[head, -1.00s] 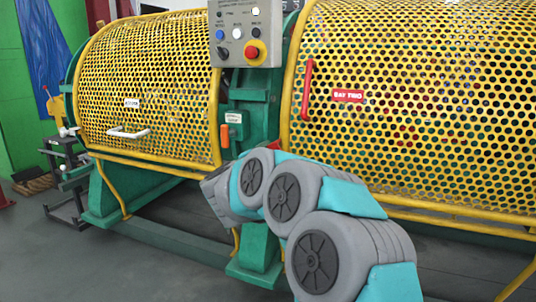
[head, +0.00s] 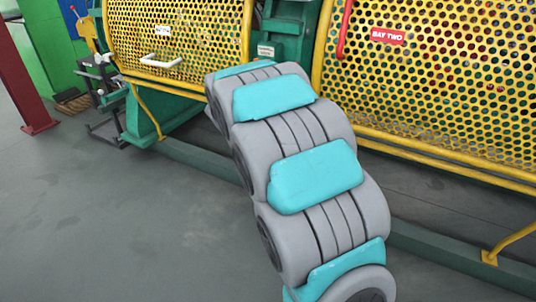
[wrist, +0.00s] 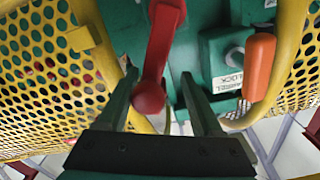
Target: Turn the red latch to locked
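The red latch (wrist: 157,50) is a red lever ending in a round red knob, seen in the wrist view in front of a green machine post. It hangs slightly tilted, knob end toward me. My gripper (wrist: 159,73) has two dark green fingers standing apart, one on each side of the knob. The knob appears between them, nearer the left finger; I cannot tell whether it touches. In the head view my own arm hides the gripper and the latch.
Yellow perforated guards (head: 440,85) stand on both sides. A red handle (head: 345,32) is on the Bay Two guard. The grey floor (head: 110,220) at left is clear.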

